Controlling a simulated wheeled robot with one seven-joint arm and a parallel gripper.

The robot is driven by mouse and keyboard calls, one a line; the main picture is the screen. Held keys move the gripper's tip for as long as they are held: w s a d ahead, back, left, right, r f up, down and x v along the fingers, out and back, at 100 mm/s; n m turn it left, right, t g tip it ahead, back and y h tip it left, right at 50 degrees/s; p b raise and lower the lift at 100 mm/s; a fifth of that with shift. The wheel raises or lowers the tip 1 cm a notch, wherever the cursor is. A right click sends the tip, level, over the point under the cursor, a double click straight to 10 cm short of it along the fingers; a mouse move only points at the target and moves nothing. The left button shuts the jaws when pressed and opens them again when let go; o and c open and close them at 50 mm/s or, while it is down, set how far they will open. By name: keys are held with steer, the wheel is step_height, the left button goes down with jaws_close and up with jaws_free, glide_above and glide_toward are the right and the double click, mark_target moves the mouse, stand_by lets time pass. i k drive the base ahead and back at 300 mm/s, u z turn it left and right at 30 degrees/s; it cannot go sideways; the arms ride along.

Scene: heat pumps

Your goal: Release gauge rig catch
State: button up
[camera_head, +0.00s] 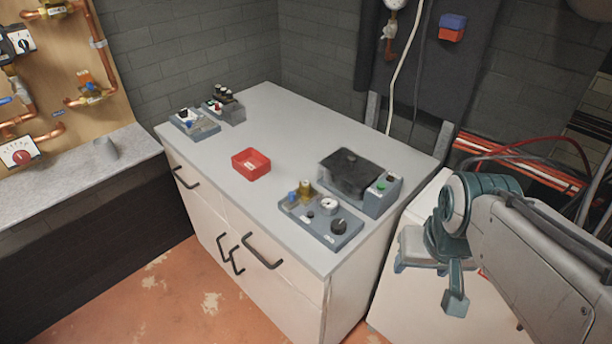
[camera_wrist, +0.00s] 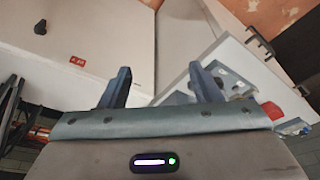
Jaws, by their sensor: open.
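A grey panel (camera_head: 320,219) with a small white gauge (camera_head: 329,204), a black knob (camera_head: 338,227), a blue knob and a brass fitting lies at the front right of the grey worktop. It looks like the gauge rig, and a panel with round parts also shows in the wrist view (camera_wrist: 237,82). I cannot make out the catch. My gripper (camera_wrist: 160,74) is open and empty, its two fingers well apart. My arm is at the right in the head view, beside the worktop and apart from the panel.
Black handles (camera_head: 262,250) project from the cabinet front. Cables (camera_head: 540,150) hang at the right.

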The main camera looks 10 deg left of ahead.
mark_target(292, 198)
steer(key=k, duration=0.65)
steer(key=u, duration=0.65)
steer(key=i, duration=1.1)
steer(key=z, duration=0.45)
